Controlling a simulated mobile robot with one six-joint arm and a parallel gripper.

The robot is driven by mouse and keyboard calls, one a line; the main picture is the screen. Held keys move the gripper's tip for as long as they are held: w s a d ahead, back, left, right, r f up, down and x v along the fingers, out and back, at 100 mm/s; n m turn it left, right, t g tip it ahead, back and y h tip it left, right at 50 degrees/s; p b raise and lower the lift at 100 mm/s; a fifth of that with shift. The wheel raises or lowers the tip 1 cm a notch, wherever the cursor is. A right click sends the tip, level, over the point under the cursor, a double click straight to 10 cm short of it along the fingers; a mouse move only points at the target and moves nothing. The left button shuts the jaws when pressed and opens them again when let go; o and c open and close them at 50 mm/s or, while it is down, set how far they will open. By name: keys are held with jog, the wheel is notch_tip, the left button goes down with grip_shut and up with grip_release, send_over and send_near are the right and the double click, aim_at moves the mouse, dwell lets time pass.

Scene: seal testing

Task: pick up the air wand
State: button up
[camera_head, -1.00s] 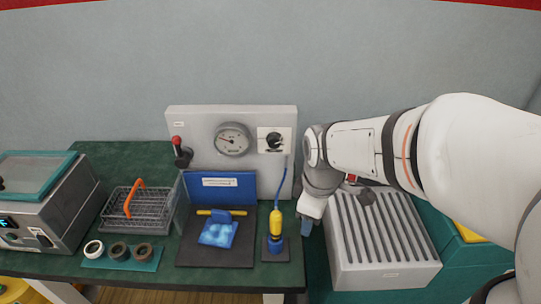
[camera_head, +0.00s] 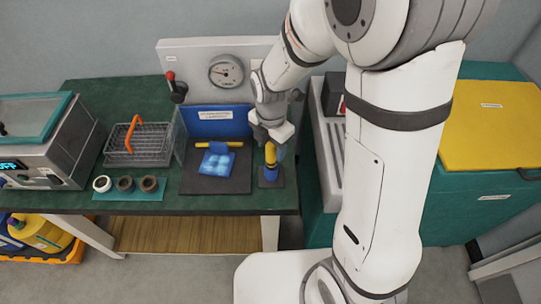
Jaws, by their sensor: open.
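The air wand (camera_head: 270,155) is a yellow and blue tool. It stands upright in a small dark holder (camera_head: 271,179) at the right front of the green bench. My gripper (camera_head: 272,139) is open, at the top of the wand. The wand's upper end and hose are hidden behind my gripper and wrist. I cannot tell whether the fingers touch the wand.
A blue panel with a dark plate (camera_head: 214,186) and a blue pouch (camera_head: 216,163) stands just left of the wand. A gauge panel (camera_head: 192,56) rises behind. A wire basket (camera_head: 146,146) and several rings (camera_head: 125,184) are further left. A ribbed grey unit (camera_head: 326,150) is at right.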

aim_at(271, 161)
jog(key=shift+f, duration=1.9)
jog(key=shift+c, duration=0.3)
jog(key=shift+w, duration=0.1)
jog(key=c, duration=1.1)
